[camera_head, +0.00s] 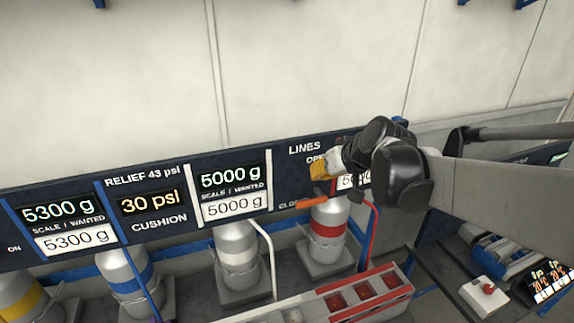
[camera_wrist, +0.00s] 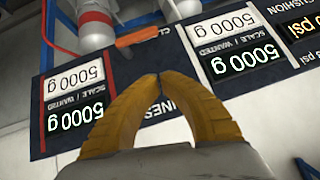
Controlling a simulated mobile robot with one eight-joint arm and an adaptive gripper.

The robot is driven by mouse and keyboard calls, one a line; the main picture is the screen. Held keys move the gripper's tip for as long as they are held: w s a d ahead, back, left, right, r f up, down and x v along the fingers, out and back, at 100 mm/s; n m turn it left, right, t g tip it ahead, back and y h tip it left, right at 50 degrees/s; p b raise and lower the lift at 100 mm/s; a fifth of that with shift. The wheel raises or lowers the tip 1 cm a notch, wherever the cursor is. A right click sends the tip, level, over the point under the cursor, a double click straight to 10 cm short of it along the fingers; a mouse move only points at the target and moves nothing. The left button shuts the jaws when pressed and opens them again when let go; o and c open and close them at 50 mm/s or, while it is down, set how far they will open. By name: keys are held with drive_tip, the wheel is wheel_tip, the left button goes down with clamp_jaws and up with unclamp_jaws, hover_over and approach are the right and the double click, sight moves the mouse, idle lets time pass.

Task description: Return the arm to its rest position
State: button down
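My arm (camera_head: 500,185) reaches in from the right in the head view, in front of the dark panel. My gripper (camera_head: 320,170) has yellow fingers and is near the LINES label, above an orange lever (camera_head: 313,201). In the wrist view the two fingers of my gripper (camera_wrist: 159,78) arch together and their tips meet, with nothing seen between them. The orange lever (camera_wrist: 138,37) shows beyond the fingertips, apart from them. My wrist hides part of the panel's right-hand readout.
The dark panel (camera_head: 87,188) carries several readouts, including 5300 g, 30 psi and 5000 g. Banded cylinders (camera_head: 329,228) stand below it. A red-edged tray (camera_head: 335,300) is at the bottom. A red button box (camera_head: 484,292) is at lower right. The wall above is clear.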

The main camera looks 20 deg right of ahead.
drive_tip(key=s+a+f+b, duration=0.3)
drive_tip(key=s+f+b, duration=0.3)
drive_tip(key=f+b, duration=0.5)
drive_tip(key=s+a+f+g+h+b, duration=0.1)
drive_tip(key=s+a+f+b, duration=0.3)
drive_tip(key=s+f+b, duration=0.3)
drive_tip(key=s+a+f+g+b, duration=0.1)
drive_tip(key=s+a+f+b, duration=0.2)
drive_tip(key=f+b, duration=1.2)
drive_tip(key=s+f, duration=0.3)
drive_tip(key=f, duration=0.2)
drive_tip(key=shift+s+a+f+n+b, duration=0.2)
drive_tip(key=shift+s+a+n+b, duration=0.1)
drive_tip(key=shift+s+a+n, duration=0.1)
